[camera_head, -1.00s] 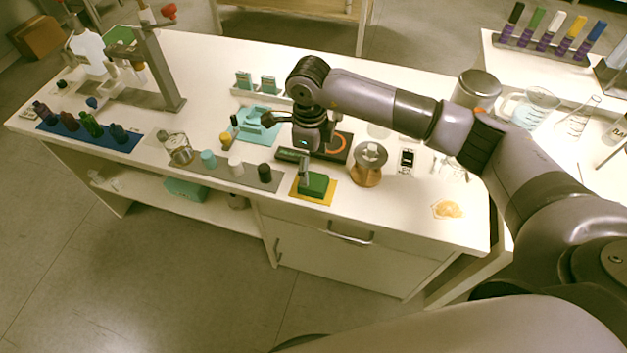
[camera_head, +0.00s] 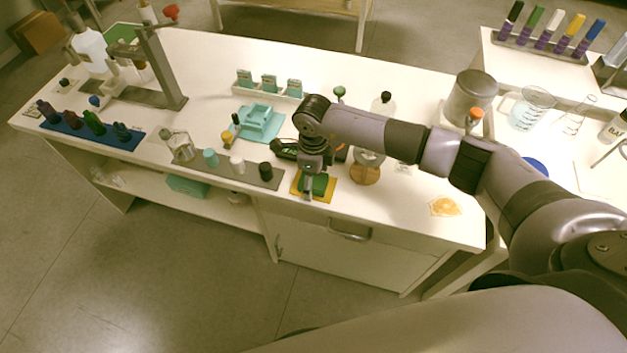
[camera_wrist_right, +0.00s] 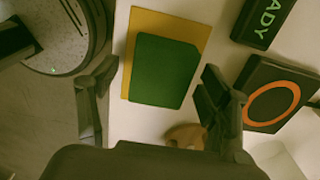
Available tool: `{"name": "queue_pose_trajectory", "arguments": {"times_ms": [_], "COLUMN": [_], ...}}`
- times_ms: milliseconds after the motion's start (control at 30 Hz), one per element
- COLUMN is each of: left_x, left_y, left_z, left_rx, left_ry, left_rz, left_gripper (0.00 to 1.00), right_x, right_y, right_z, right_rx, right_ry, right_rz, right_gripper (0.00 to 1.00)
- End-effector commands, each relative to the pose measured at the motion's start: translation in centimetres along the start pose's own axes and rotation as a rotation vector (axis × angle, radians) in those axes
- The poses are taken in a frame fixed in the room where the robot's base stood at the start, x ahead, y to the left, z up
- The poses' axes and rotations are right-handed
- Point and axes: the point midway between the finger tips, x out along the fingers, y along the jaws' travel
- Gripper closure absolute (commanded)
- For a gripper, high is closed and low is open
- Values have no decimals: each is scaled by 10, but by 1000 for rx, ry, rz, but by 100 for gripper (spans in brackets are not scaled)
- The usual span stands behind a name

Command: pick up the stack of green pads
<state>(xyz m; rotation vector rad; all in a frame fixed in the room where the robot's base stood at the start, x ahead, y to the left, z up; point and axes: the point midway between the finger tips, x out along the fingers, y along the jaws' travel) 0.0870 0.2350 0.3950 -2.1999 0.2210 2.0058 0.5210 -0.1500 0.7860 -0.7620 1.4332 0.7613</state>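The stack of green pads (camera_head: 319,186) lies on a yellow mat (camera_head: 298,192) near the front edge of the white table, partly covered by my right gripper in the head view. In the right wrist view the green stack (camera_wrist_right: 163,72) sits on the yellow mat (camera_wrist_right: 170,22), near the middle between my fingers. My right gripper (camera_wrist_right: 160,90) is open and empty, with one finger on each side of the stack and apart from it. It hangs above the pads in the head view (camera_head: 312,186). My left gripper is not in view.
A black device with an orange ring (camera_wrist_right: 275,100) and a READY display (camera_wrist_right: 262,22) lie close beside the pads. A grey mat (camera_head: 225,168) with small caps lies left of them. An orange-marked card (camera_head: 444,206) lies to the right. A teal tray (camera_head: 260,122) stands behind.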

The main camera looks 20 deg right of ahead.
Motion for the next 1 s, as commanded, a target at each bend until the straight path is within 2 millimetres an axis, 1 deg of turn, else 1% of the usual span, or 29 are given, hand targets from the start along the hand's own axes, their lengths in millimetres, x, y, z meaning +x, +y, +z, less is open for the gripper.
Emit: {"name": "queue_pose_trajectory", "arguments": {"times_ms": [33, 67, 700, 1000], "left_x": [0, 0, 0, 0], "left_y": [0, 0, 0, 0], "left_z": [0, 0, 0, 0], "left_rx": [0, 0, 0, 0], "left_ry": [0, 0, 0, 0], "left_rz": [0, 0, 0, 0], "left_gripper": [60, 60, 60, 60], "right_x": [0, 0, -1, -4], "right_y": [0, 0, 0, -1], "right_z": [0, 0, 0, 0], "right_rx": [0, 0, 0, 0], "right_ry": [0, 0, 0, -2], "right_rz": [0, 0, 0, -1], "right_gripper": [34, 36, 78, 78]}}
